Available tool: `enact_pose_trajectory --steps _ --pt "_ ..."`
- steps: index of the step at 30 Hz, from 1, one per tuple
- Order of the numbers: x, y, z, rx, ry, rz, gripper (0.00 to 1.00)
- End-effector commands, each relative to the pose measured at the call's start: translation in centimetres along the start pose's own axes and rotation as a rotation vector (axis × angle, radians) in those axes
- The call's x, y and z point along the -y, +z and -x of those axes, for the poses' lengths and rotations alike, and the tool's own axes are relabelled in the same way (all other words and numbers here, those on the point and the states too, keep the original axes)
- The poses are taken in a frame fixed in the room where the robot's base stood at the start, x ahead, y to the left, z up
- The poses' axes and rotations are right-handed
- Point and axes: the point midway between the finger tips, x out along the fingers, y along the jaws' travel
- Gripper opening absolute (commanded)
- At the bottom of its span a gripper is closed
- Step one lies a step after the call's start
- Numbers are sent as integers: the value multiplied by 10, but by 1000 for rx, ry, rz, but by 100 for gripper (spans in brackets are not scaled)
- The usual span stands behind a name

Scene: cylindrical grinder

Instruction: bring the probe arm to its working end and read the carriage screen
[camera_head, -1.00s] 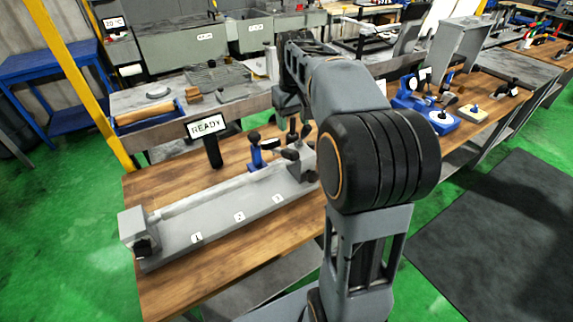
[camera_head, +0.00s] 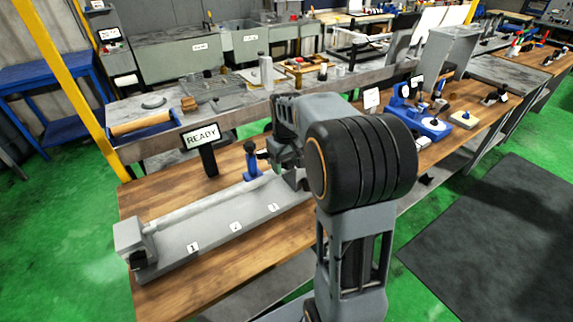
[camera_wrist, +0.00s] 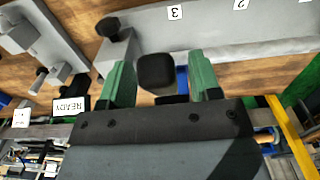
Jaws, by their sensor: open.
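A grey bed with tags 1, 2 and 3 (camera_head: 185,240) lies on the wooden bench with a long round bar along it. A blue upright part with a black knob (camera_head: 250,163) stands behind the bar, near tag 3. A screen on a black post (camera_head: 201,136) reads READY behind the bed. My gripper (camera_wrist: 160,72) is open, its green fingers on either side of a black knob (camera_wrist: 157,73) in the wrist view, with clear gaps. Blue shows just behind that knob. In the head view my arm hides the bed's right end.
A grey end block with a black knob (camera_wrist: 112,45) stands close beside one finger in the wrist view. Another small READY screen (camera_wrist: 70,106) is farther left there. Blue fixtures (camera_head: 425,120) stand on the bench to the right. A grey shelf with trays (camera_head: 215,95) runs behind.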

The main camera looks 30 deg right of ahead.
Motion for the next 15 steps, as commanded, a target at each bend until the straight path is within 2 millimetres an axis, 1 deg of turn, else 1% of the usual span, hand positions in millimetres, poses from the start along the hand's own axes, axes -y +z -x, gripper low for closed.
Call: enact_pose_trajectory --steps 3,6,14,15 --pt "0 0 -7 0 0 0 57" --pt "0 0 -10 0 0 0 57" --pt "0 0 -11 -1 0 0 57" --pt "0 0 -11 -1 0 0 56"
